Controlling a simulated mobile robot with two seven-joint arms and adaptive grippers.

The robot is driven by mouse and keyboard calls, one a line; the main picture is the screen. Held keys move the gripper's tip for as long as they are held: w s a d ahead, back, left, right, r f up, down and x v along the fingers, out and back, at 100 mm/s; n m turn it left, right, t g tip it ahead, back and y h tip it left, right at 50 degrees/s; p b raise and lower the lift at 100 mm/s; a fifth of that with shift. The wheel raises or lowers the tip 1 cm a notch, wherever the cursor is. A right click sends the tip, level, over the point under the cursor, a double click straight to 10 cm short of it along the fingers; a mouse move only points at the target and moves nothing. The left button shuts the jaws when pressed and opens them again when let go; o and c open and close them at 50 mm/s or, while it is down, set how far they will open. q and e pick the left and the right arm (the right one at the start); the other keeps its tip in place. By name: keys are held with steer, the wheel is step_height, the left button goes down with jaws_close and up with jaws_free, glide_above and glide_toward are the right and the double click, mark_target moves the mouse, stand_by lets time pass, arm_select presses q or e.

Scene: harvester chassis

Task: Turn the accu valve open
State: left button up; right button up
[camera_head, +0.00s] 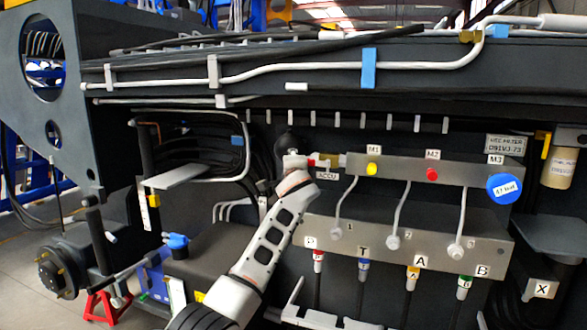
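The ACCU label (327,175) sits at the left end of the upper grey valve block. Just above it is a small valve fitting (330,160) with yellow and red parts. My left arm comes up from the bottom left, and its gripper end (297,161) is at the left side of this fitting. The wrist and gripper hide part of the valve and its handle. The fingers are too small and covered to tell whether they are open or touching the handle. My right gripper is not in view.
The grey block carries a yellow M1 cap (372,169), a red M2 cap (432,174) and a blue M3 gauge (504,187). Pipes run down to a lower block (420,240). A black ball-shaped part (288,143) is behind my gripper. Hoses and a shelf lie left.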

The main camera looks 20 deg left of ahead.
arm_select(q)
steer(key=v, duration=1.1)
steer(key=shift+s, duration=0.25)
steer(key=shift+d, duration=0.1)
steer(key=s+f+n+g+h, duration=0.15)
steer(key=s+f, duration=0.35)
steer(key=f, duration=0.8)
steer(key=s+d+f+n+h, duration=0.15)
steer(key=s+f, duration=0.25)
steer(key=f, duration=0.8)
steer(key=s+f+g+h, duration=0.15)
steer(key=s+f, duration=0.35)
steer(key=f, duration=0.8)
steer(key=s+d+f+n+g+h, duration=0.1)
steer(key=s+f+n, duration=0.1)
steer(key=s+f, duration=0.4)
steer(key=s+f+n+g+h, duration=0.1)
steer(key=s+f, duration=0.4)
steer(key=s, duration=0.9)
steer(key=s+d+f+n+g+h, duration=0.1)
steer(key=s+f+n+h, duration=0.1)
steer(key=s+f, duration=0.4)
steer(key=s+n, duration=0.1)
steer(key=s, duration=0.3)
steer(key=shift+s+d+f+n+h, duration=0.25)
steer(key=shift+d+f+n+h, duration=0.05)
steer(key=shift+f+h, duration=0.05)
